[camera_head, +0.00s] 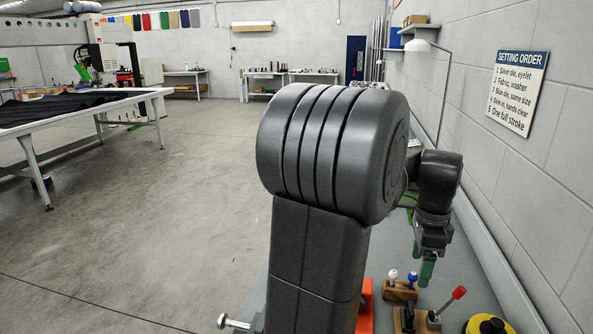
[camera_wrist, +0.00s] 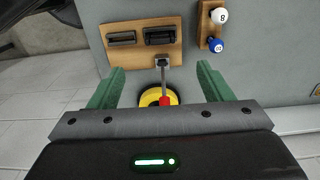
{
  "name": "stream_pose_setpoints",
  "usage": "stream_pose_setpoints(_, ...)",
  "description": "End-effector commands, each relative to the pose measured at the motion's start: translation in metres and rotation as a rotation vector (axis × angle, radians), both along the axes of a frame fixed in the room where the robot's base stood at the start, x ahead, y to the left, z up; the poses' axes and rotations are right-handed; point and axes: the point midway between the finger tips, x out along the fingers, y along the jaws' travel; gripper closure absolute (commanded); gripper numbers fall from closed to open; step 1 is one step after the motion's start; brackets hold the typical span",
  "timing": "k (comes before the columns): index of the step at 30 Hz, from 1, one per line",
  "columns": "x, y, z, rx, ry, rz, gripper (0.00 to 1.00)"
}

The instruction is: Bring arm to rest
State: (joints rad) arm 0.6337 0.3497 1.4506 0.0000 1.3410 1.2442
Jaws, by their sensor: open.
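My gripper (camera_head: 427,272) hangs fingers down over the grey bench at the lower right in the head view, with my dark arm bent in front of the camera. In the wrist view my gripper (camera_wrist: 161,70) shows two green fingers spread wide apart, with nothing held between them. Below and between the fingers I see a lever with a red handle (camera_wrist: 165,100) and a yellow round object (camera_wrist: 152,96), partly hidden by the gripper body.
A wooden board (camera_wrist: 122,57) with black slotted parts lies beside the lever. A small wooden block holds white (camera_wrist: 219,15) and blue (camera_wrist: 215,44) knobs. A wall with a setting-order sign (camera_head: 517,92) stands right. A long table (camera_head: 50,112) is left; open floor lies between.

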Motion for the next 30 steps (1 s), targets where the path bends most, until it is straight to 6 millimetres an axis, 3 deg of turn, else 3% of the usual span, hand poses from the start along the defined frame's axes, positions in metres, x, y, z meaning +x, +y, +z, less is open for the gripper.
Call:
stream_pose_setpoints(8, 0.0, 0.0, -0.025, 0.002, 0.004, 0.0, 0.27)
stream_pose_setpoints(24, -0.001, 0.0, -0.126, 0.002, 0.004, 0.0, 0.27)
stream_pose_setpoints(28, 0.0, 0.0, -0.139, 0.002, 0.002, 0.0, 0.27)
stream_pose_setpoints(30, 0.0, 0.0, -0.132, 0.0, -0.001, 0.0, 0.27)
